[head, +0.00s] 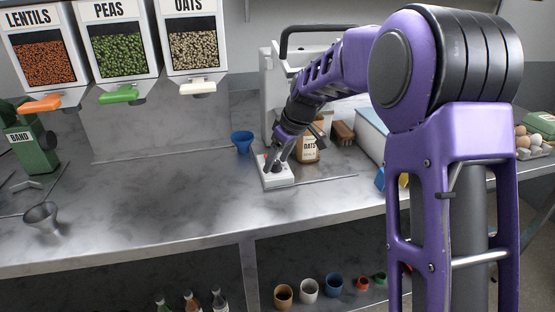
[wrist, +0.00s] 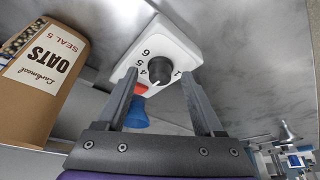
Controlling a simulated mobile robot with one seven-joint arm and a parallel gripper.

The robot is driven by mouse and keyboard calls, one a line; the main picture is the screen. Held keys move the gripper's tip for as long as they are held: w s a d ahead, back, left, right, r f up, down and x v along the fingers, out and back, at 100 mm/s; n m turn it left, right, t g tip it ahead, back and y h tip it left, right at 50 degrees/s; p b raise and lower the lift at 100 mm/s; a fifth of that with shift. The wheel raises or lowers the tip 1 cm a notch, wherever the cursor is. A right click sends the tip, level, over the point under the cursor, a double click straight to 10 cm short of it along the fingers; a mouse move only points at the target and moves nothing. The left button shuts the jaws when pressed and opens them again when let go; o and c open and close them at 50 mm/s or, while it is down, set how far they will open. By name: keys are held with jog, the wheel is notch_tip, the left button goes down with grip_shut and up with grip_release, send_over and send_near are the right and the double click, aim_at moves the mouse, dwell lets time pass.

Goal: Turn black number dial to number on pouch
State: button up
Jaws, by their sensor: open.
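The black number dial (wrist: 160,70) sits on a white box (wrist: 178,42) with printed numbers; I can read 6, 5, 4 and 1 around it. A pale pointer mark shows at the dial's lower left edge, but the number it marks is unclear. My gripper (wrist: 159,76) is open, with one finger on each side of the dial; contact cannot be told. The brown oats pouch (wrist: 40,95) carries the text "SEAL 5".
A blue funnel (head: 242,141) is left of the white box. A pale machine (head: 275,85) with a dark handle stands behind. Lentils, peas and oats dispensers (head: 120,50) hang at left. The front counter is clear.

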grip_shut()
jog(key=shift+m, duration=0.3)
jog(key=m+p, duration=0.1)
jog(key=m, duration=0.1)
jog(key=m+t+h, duration=0.1)
jog(key=m, duration=0.2)
jog(key=shift+s+a+r+h+p, duration=0.15)
jog(key=shift+a+h+p, duration=0.05)
jog(key=shift+h+p, duration=0.15)
jog(key=m+h, duration=0.1)
jog(key=m, duration=0.2)
jog(key=m+h+p, duration=0.1)
jog(key=m, duration=0.2)
jog(key=shift+a+t+p, duration=0.1)
jog(key=shift+t+p, duration=0.2)
jog(key=shift+t, duration=0.1)
jog(key=shift+m, duration=0.3)
grip_release()
